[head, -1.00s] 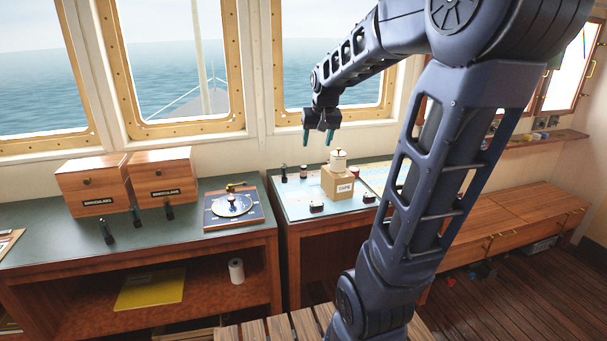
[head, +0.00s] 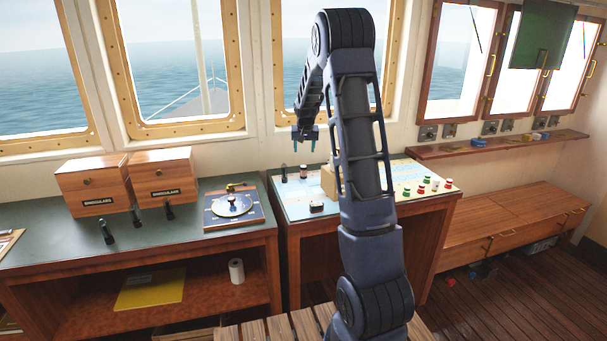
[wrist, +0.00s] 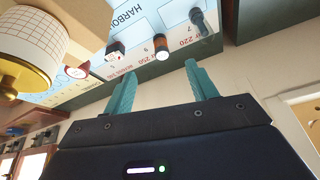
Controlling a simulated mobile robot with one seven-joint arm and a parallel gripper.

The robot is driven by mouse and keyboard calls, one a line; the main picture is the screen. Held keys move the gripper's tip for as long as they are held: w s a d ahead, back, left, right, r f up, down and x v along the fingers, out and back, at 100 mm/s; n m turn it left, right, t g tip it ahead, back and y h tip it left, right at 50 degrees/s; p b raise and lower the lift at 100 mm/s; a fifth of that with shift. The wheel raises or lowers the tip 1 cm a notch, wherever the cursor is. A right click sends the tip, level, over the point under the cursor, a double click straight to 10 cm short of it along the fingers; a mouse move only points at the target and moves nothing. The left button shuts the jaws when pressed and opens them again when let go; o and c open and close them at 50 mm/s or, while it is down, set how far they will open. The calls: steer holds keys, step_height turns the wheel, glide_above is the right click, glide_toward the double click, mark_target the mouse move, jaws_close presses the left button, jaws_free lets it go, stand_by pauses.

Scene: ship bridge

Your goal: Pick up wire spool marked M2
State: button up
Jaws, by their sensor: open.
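I cannot read an M2 mark on anything. Several small spool-like pieces stand on the chart table (head: 295,207). One is a dark cylinder with an orange-brown band (wrist: 161,46), also seen in the head view (head: 303,171). A dark upright piece (wrist: 198,19) stands beside it, and a white, black and red piece (wrist: 115,50) is on its other side. Red, green and white pieces (head: 435,186) stand at the table's right. My gripper (head: 305,140) is open and empty above the table's back left; in the wrist view its teal fingers (wrist: 160,72) point towards the banded cylinder, apart from it.
A cardboard box (head: 328,182) on the chart table is partly hidden by my arm. A white gridded cylinder with a gold base (wrist: 25,45) is close at the left of the wrist view. Wooden binocular boxes (head: 162,182) stand on the left counter. Windows are behind.

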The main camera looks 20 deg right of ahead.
glide_toward(303, 167)
steer(key=f, duration=0.2)
steer(key=x, duration=1)
steer(key=shift+w+d+f, duration=0.2)
steer(key=shift+w, duration=0.15)
steer(key=c, duration=1.1)
